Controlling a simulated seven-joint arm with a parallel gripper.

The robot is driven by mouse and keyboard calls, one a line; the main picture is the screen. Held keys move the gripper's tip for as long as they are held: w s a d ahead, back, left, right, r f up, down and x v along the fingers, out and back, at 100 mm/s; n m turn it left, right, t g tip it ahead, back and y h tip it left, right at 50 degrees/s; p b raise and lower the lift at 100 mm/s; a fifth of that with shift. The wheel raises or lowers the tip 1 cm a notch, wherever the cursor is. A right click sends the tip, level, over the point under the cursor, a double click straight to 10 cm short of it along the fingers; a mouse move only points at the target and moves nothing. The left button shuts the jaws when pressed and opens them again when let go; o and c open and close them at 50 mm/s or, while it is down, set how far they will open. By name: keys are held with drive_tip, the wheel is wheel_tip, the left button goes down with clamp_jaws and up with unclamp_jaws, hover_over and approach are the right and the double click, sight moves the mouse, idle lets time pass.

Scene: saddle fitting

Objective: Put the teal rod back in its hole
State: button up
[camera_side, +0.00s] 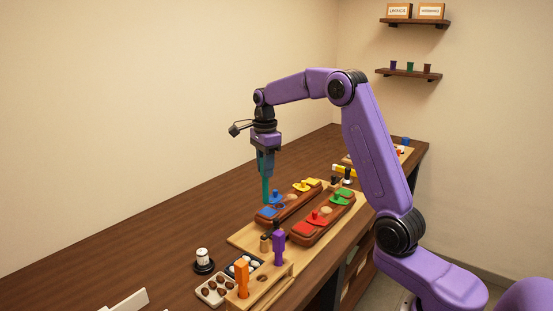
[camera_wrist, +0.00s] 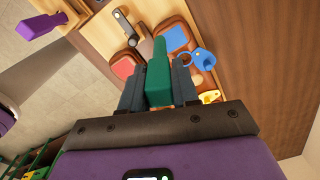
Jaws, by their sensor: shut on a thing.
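The teal rod (camera_side: 266,190) hangs upright from my gripper (camera_side: 265,165) in the side view, above the left wooden board. In the wrist view the rod (camera_wrist: 158,80) is held between both fingers of my gripper (camera_wrist: 159,72). Its lower end appears close to the blue piece (camera_side: 271,210); the exact gap cannot be told. A wooden rack (camera_side: 287,281) at the front holds an orange handle (camera_side: 242,276) and a purple handle (camera_side: 278,247). An empty-looking dark hole (camera_side: 262,278) lies between them, in front of and below my gripper.
Two long brown boards with coloured pieces, one with a red piece (camera_side: 314,219), lie on a pale wooden base (camera_side: 240,239). A tray of brown lumps (camera_side: 214,290) and a white-topped jar (camera_side: 202,258) stand left of the rack.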

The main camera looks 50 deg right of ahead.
drive_tip(key=s+a+f+n, duration=0.2)
drive_tip(key=s+a, duration=0.5)
drive_tip(key=a, duration=0.3)
drive_tip(key=s+a+f+n, duration=0.2)
drive_tip(key=s+a, duration=0.6)
drive_tip(key=a, duration=0.2)
drive_tip(key=shift+s, duration=0.2)
drive_tip(key=shift+f, duration=0.15)
drive_tip(key=shift+f, duration=3.1)
drive_tip(key=o, duration=1)
drive_tip(key=shift+c, duration=0.2)
